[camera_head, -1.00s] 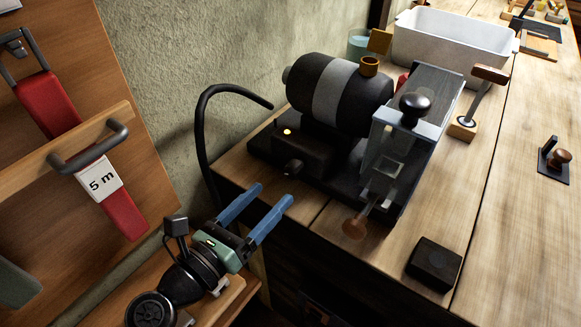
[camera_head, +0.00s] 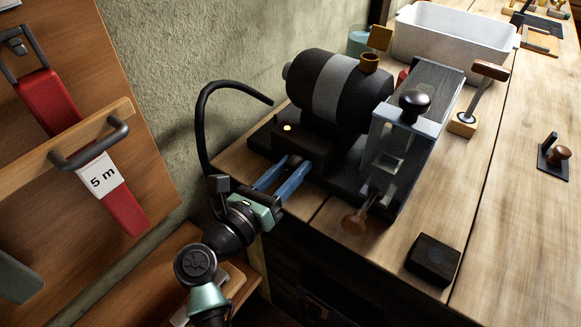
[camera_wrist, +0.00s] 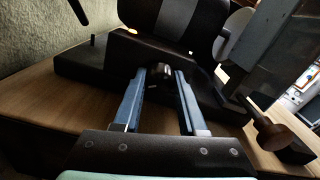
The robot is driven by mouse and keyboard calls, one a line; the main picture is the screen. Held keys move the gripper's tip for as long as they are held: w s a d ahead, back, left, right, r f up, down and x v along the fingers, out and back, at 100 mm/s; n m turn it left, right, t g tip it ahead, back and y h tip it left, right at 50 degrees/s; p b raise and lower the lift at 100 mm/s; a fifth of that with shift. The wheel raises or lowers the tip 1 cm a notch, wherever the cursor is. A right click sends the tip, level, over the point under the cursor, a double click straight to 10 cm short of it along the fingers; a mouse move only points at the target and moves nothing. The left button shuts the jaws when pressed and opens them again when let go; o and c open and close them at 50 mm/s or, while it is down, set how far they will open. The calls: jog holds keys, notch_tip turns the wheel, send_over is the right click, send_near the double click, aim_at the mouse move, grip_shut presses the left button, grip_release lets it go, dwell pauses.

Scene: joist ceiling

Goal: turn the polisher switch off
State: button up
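The polisher (camera_head: 336,92) is a dark motor with a grey band on a black base, standing on the bench. A small lamp (camera_head: 287,128) glows on its switch box (camera_head: 303,147). The dark switch knob (camera_wrist: 160,71) is on the front of the box; in the head view my fingers mostly hide it. My gripper (camera_head: 288,173) points at the box front with its two blue fingers apart. In the wrist view the fingertips (camera_wrist: 160,73) lie on either side of the knob, with a gap showing; whether they touch it I cannot tell.
A black cable (camera_head: 203,130) arches left of the polisher. A clear guard with a black knob (camera_head: 414,101) and a brown-knobbed lever (camera_head: 354,222) stand to the right. A black block (camera_head: 433,260) lies on the bench front. A white tub (camera_head: 452,42) stands behind.

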grip_shut()
jog(key=shift+r+n+p, duration=0.1)
jog(key=shift+n+p, duration=0.2)
jog(key=shift+p, duration=0.1)
jog(key=shift+r+n+p, duration=0.1)
jog(key=shift+n+p, duration=0.7)
jog(key=shift+p, duration=0.35)
jog(key=n+p, duration=0.2)
jog(key=p, duration=0.1)
jog(key=shift+n, duration=0.3)
jog(key=n+p, duration=0.3)
jog(key=n, duration=0.1)
jog(key=shift+p, duration=0.4)
jog(key=shift+n+p, duration=0.85)
jog(key=shift+n, duration=0.65)
jog(key=shift+f, duration=0.2)
